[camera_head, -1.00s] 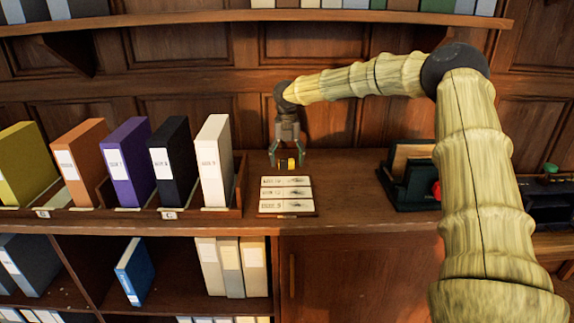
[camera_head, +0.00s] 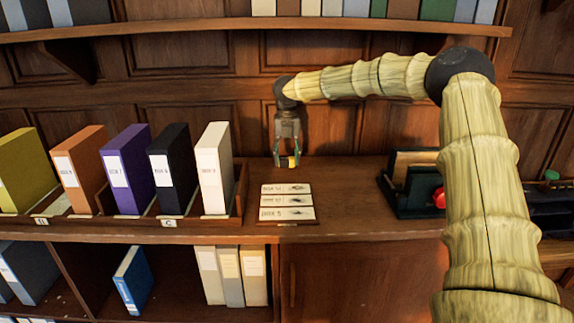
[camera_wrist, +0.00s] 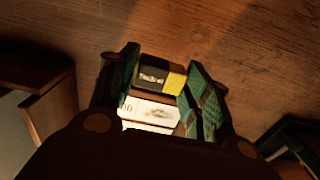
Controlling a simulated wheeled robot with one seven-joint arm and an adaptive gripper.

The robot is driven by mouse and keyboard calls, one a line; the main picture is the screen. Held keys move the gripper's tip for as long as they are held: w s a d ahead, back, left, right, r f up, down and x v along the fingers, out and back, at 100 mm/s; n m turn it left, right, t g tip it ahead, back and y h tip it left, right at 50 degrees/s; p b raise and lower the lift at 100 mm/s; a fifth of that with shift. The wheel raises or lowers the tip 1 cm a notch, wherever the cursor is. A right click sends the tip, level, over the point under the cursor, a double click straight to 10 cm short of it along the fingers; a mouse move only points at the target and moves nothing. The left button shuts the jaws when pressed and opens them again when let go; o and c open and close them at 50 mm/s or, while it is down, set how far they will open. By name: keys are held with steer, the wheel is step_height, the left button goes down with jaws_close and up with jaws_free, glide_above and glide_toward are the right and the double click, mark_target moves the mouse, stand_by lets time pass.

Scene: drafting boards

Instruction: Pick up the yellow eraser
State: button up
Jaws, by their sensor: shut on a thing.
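The yellow eraser (camera_head: 292,161) is between the fingertips of my gripper (camera_head: 287,163), just above the wooden counter behind the label cards. In the wrist view the eraser (camera_wrist: 174,79) shows a yellow end and a dark sleeve with pale lettering. My gripper (camera_wrist: 163,93) is shut on it, with the green ribbed finger pads at its two sides. The gripper points down. The gap between the eraser and the counter is hard to judge.
A board with white cards (camera_head: 287,200) lies in front of the gripper. A wooden rack (camera_head: 240,190) of coloured binders stands to the left. A dark green holder with a red knob (camera_head: 439,197) stands to the right. The counter (camera_head: 345,190) between is clear.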

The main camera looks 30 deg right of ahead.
steer(key=s, duration=0.5)
steer(key=s+a+r+b, duration=0.1)
steer(key=s, duration=0.4)
steer(key=s+a, duration=0.1)
steer(key=s, duration=0.4)
steer(key=shift+s+a+r, duration=0.15)
steer(key=shift+s+a, duration=0.1)
steer(key=shift+s, duration=0.1)
steer(key=shift+o, duration=1)
steer(key=shift+c, duration=0.4)
